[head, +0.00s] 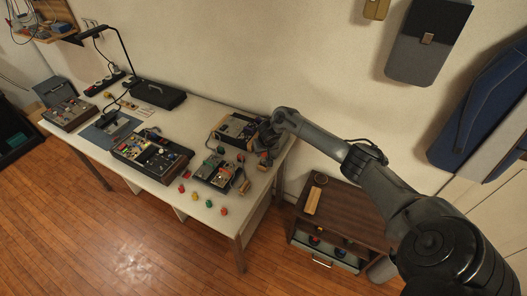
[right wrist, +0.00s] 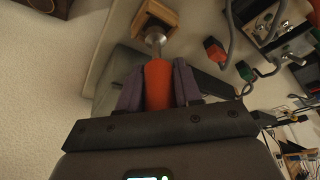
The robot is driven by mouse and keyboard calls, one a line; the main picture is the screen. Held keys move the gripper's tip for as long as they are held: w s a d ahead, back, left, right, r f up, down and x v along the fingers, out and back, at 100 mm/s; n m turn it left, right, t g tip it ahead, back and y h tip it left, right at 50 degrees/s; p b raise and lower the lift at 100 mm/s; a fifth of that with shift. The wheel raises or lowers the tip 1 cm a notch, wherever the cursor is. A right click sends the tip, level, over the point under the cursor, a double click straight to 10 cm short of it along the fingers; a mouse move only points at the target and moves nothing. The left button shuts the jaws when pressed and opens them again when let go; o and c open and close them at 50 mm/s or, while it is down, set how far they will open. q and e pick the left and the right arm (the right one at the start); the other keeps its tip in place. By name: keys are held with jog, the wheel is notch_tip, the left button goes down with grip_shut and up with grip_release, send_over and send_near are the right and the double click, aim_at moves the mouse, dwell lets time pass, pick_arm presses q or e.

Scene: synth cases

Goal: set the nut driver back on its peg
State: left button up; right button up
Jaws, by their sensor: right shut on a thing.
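My right gripper (right wrist: 158,88) is shut on the orange-red handle of the nut driver (right wrist: 157,84), one dark finger on each side. The driver's metal shaft points away from the gripper toward a small wooden block (right wrist: 170,13). The shaft end overlaps the block; I cannot tell whether it is inside, touching or in front of it. No separate peg can be made out. In the head view my right gripper (head: 263,143) is over the right end of the white table (head: 228,229), beside a boxy device (head: 235,128). My left gripper is out of view.
Several panels with knobs and plugs, such as this one (head: 153,158), crowd the table. Coloured plugs (head: 209,203) lie along its front edge. In the wrist view, cables with red and green plugs (right wrist: 214,49) are close right of the driver. A brown cabinet (head: 345,210) stands right.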

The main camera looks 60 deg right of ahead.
dwell(0.3)
jog(key=shift+f, duration=0.5)
jog(key=shift+f+b, duration=0.3)
jog(key=shift+f, duration=0.2)
jog(key=o, duration=1.1)
